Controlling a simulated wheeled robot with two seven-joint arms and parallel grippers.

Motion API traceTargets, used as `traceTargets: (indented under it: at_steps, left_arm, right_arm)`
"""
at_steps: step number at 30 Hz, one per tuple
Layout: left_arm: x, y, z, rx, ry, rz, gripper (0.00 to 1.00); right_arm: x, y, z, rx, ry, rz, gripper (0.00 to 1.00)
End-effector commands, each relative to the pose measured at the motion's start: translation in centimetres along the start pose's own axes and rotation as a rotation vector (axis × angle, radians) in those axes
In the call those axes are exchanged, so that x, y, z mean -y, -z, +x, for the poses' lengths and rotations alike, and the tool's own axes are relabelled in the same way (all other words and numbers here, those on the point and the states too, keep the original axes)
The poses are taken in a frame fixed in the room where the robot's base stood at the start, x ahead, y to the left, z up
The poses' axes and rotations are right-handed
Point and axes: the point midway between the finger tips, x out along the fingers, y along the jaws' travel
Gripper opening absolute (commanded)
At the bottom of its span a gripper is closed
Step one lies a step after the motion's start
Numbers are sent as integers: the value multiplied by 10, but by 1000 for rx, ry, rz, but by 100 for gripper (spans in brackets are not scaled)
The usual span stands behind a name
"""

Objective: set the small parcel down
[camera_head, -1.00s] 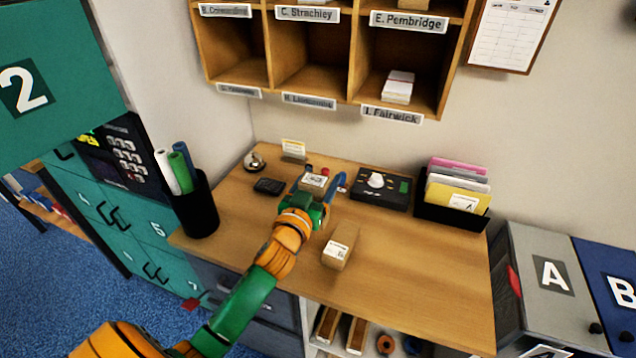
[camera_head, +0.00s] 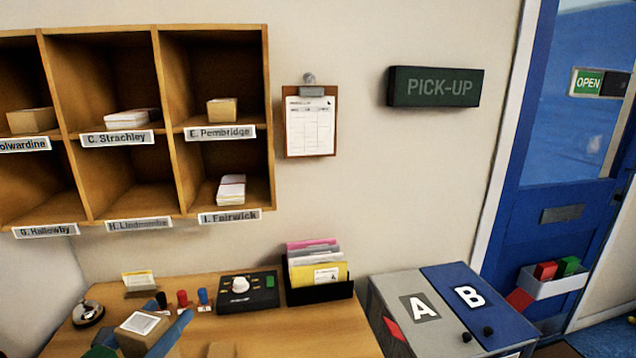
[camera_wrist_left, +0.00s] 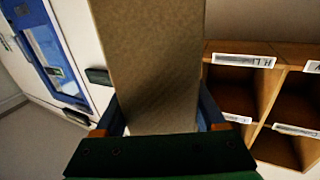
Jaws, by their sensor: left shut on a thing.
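The small parcel (camera_head: 143,324), a brown box with a white label on top, is at the lower left of the head view. My left gripper (camera_head: 152,335) is shut on it, with one blue finger along its right side. In the left wrist view the parcel (camera_wrist_left: 150,65) fills the middle as a plain brown face between the fingers. It appears over the desk (camera_head: 315,335); whether it touches the desk cannot be told. My right gripper is not in view.
A second brown parcel (camera_head: 222,350) shows at the bottom edge. A bell (camera_head: 88,313), coloured stamps (camera_head: 183,299), a dark device (camera_head: 248,291) and a file holder (camera_head: 320,292) stand behind. Pigeonholes (camera_head: 180,215) hang above. Bins A (camera_head: 420,307) and B (camera_head: 468,297) are at right.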

Motion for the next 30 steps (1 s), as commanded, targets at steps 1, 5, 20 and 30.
traceTargets:
  at_steps: [1, 5, 20, 30]
  left_arm:
    - [-3, -3, -3, 5, -21, 1, 0]
    - [-15, -5, -11, 4, -97, 0, 0]
    - [-64, -30, -46, -8, -401, -8, 0]
    - [-108, -89, -94, -1, -688, -6, 0]
  right_arm:
    - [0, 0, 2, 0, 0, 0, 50]
    - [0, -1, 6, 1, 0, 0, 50]
    - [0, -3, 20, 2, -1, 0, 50]
    - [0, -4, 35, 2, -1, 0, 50]
